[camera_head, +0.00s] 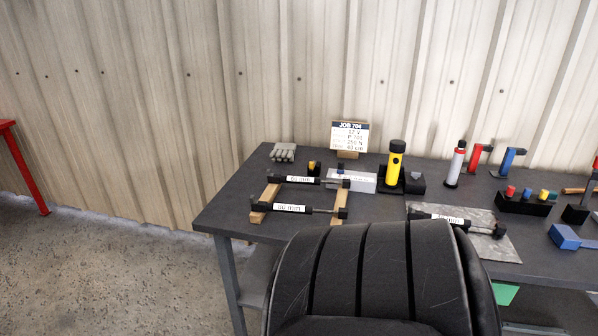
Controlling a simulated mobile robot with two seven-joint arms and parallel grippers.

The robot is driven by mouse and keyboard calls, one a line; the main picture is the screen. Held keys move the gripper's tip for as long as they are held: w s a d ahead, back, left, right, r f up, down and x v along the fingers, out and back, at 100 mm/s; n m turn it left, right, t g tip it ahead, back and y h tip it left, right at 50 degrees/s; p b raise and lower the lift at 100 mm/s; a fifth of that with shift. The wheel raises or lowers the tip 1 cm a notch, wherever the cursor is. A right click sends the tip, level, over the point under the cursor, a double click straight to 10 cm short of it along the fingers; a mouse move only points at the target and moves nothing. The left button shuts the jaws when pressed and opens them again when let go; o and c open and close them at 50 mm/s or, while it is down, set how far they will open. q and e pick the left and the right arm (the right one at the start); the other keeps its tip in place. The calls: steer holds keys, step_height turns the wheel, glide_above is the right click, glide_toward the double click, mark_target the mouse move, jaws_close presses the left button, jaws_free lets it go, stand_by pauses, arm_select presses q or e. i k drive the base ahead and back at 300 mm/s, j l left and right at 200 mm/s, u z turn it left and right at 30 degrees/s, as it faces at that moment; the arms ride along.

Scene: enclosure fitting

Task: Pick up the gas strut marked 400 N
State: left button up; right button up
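Three dark gas struts with white labels lie on the dark table. The back strut (325,181) and the front strut (322,210) rest side by side across two wooden rails. The third strut (474,226) lies on a grey mat (508,247), partly hidden by the black padded shape in front. The labels on the two railed struts seem to end in "mm"; the third label is too small to read. I cannot make out a 400 N mark on any strut. Neither of my grippers is in view.
A black padded chair back (390,270) blocks the table's front middle. Small tools and a coloured-piece holder (523,205) are at right. The table's left front is bare.

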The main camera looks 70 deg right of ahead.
mark_target(263, 207)
steer(key=z, duration=0.4)
steer(key=i+l+z, duration=0.1)
steer(key=z, duration=0.3)
steer(key=i+z, duration=0.15)
steer(key=z, duration=0.25)
steer(key=i+u, duration=0.25)
steer(key=i, duration=0.3)
steer(key=i+u, duration=0.2)
steer(key=i, duration=0.3)
steer(key=i+l+u, duration=0.25)
steer(key=i, duration=0.25)
steer(key=i+z, duration=0.35)
steer(key=i+j+z, duration=0.2)
steer(key=i+z, duration=0.15)
steer(key=i, duration=0.2)
steer(key=i+j+z, duration=0.35)
steer(key=i+l+z, duration=0.2)
steer(key=z, duration=0.2)
steer(key=i+z, duration=0.85)
steer(key=i+j+z, duration=0.1)
steer(key=i+z, duration=0.3)
steer(key=i+l+u, duration=0.15)
steer(key=i, duration=0.25)
steer(key=i+l+u, duration=0.2)
steer(key=i, duration=0.25)
steer(key=u, duration=5.2)
